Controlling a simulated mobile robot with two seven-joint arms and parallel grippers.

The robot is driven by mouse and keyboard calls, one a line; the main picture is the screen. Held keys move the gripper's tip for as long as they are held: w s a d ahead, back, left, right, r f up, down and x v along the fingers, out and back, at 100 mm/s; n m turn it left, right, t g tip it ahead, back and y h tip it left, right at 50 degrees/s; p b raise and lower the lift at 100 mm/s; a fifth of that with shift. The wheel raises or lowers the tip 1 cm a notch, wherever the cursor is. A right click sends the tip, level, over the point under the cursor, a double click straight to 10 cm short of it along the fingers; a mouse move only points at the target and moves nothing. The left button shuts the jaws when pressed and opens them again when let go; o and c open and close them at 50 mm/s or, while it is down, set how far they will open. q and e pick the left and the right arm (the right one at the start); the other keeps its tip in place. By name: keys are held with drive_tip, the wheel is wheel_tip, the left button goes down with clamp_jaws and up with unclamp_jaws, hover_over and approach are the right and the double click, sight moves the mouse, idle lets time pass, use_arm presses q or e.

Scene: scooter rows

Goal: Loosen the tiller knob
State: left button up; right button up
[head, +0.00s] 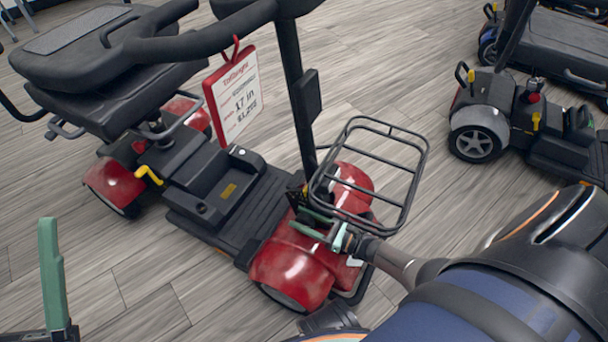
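A red mobility scooter (292,262) stands in the middle of the head view, its black tiller (291,85) rising from the front end to the handlebar. My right gripper (298,218) is low at the tiller's base, under the wire basket. Its two green fingers are apart, and I see nothing clearly held between them. I cannot make out the tiller knob; a small black part (296,188) sits at the tiller's foot just beyond the fingers. My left gripper (25,280) shows only partly at the lower left edge, one green finger upright, clear of the scooter.
A black wire basket (408,190) hangs over the scooter's front, close above my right gripper. A price tag (233,97) hangs from the handlebar. The black seat (100,50) is at upper left. Another scooter (478,125) stands at right. The wood floor (90,265) at lower left is clear.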

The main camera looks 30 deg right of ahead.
clamp_jaws()
drive_tip(key=shift+r+p, duration=0.2)
drive_tip(key=shift+p, duration=0.35)
drive_tip(key=g+h+p, duration=0.1)
drive_tip(key=g+p, duration=0.2)
drive_tip(key=p, duration=0.1)
drive_tip(key=shift+w+a, duration=0.1)
drive_tip(key=shift+f+g+h+p, duration=0.35)
drive_tip(key=shift+g+h+p, duration=0.05)
drive_tip(key=shift+p, duration=0.05)
drive_tip(key=shift+o, duration=1)
unclamp_jaws()
drive_tip(key=shift+w, duration=0.1)
